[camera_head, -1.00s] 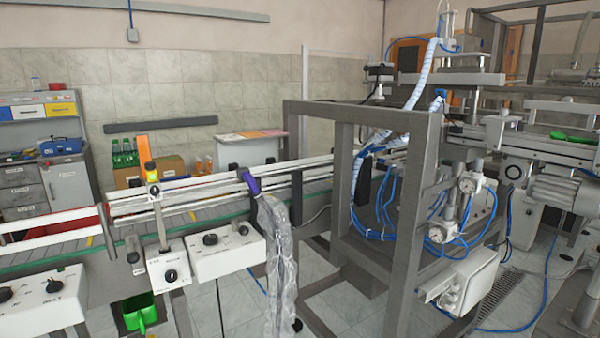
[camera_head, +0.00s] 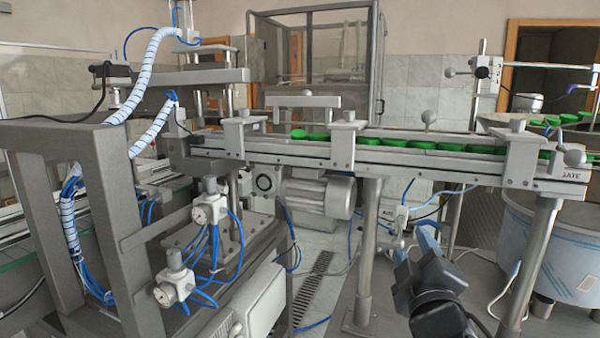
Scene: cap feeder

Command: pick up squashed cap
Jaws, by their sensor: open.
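A row of green caps (camera_head: 425,145) lies in the raised metal feed chute (camera_head: 400,156). One green cap (camera_head: 299,134) sits apart at the left end of the row and looks tilted. It is too small to tell whether it is the squashed one. My gripper (camera_head: 427,236), black with blue fingertips, is at the lower right. In the picture it is below the chute, apart from the caps. It is open, and nothing shows between its fingers.
A round metal feeder bowl (camera_head: 555,250) stands at the right with more green caps on top. Posts (camera_head: 370,235) and clamps support the chute. A grey machine frame (camera_head: 105,210) with blue hoses fills the left. A motor (camera_head: 325,192) hangs under the chute.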

